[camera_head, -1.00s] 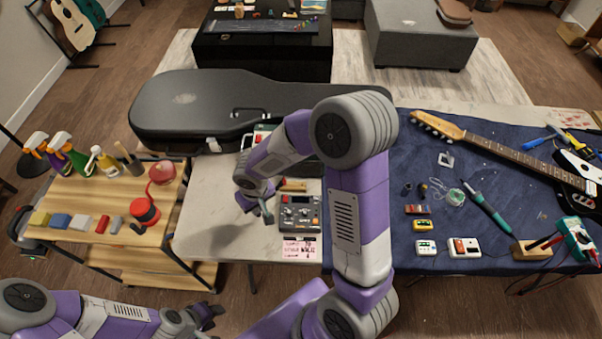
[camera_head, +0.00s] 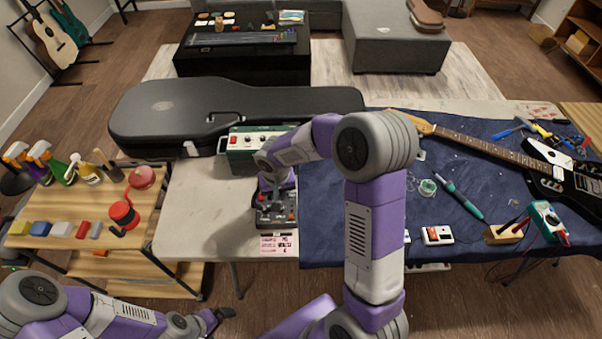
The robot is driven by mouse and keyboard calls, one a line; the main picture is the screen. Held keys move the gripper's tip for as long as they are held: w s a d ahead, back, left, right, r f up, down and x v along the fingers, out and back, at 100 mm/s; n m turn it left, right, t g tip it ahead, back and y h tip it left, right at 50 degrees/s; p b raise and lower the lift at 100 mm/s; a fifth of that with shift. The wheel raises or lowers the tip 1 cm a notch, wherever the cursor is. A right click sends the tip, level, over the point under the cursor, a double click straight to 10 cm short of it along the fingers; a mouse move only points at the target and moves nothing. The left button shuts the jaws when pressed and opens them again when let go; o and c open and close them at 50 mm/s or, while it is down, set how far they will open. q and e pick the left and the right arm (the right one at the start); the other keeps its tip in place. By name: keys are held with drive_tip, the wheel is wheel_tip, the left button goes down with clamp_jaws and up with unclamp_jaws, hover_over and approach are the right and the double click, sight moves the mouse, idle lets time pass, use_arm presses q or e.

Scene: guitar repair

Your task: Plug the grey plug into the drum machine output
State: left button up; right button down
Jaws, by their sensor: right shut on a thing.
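The drum machine (camera_head: 289,216), a small dark grey box with knobs and coloured buttons, lies at the right side of the bare white tabletop, beside the blue mat. My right gripper (camera_head: 272,204) reaches down over its left and upper part, fingers pointing toward the front edge. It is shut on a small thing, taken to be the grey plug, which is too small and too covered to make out. The output socket is hidden, so I cannot tell whether plug and socket touch. My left gripper (camera_head: 220,318) hangs low in front of the table, away from the machine; its fingers are unclear.
A green amplifier box (camera_head: 240,143) stands just behind the drum machine, before the black guitar case (camera_head: 190,115). A pink label (camera_head: 278,245) lies at the front edge. The blue mat (camera_head: 330,190) holds tools, pedals and a guitar. The white tabletop (camera_head: 205,205) at left is clear.

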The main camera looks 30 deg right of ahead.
use_arm(q)
drive_tip(key=shift+o, duration=0.2)
drive_tip(key=shift+a+f+b, duration=0.15)
drive_tip(key=shift+f+b, duration=0.2)
drive_tip(key=shift+f, duration=0.2)
use_arm(e)
drive_tip(key=w+d+m, duration=0.4)
drive_tip(key=d+m, duration=0.1)
drive_tip(key=d, duration=0.2)
wheel_tip(320, 180, down, 4)
drive_tip(key=b, duration=0.3)
drive_tip(key=shift+a+f+b, duration=0.15)
drive_tip(key=shift+b, duration=0.15)
use_arm(q)
drive_tip(key=shift+f+b, duration=0.55)
drive_tip(key=shift+f, duration=1.8)
use_arm(e)
drive_tip(key=shift+f, duration=0.65)
use_arm(q)
drive_tip(key=shift+f+b, duration=1.15)
drive_tip(key=shift+f, duration=0.05)
use_arm(e)
drive_tip(key=shift+f, duration=1.2)
drive_tip(key=c, duration=0.7)
unclamp_jaws()
use_arm(q)
drive_tip(key=shift+r, duration=0.1)
use_arm(e)
drive_tip(key=shift+o, duration=0.2)
drive_tip(key=shift+r, duration=0.15)
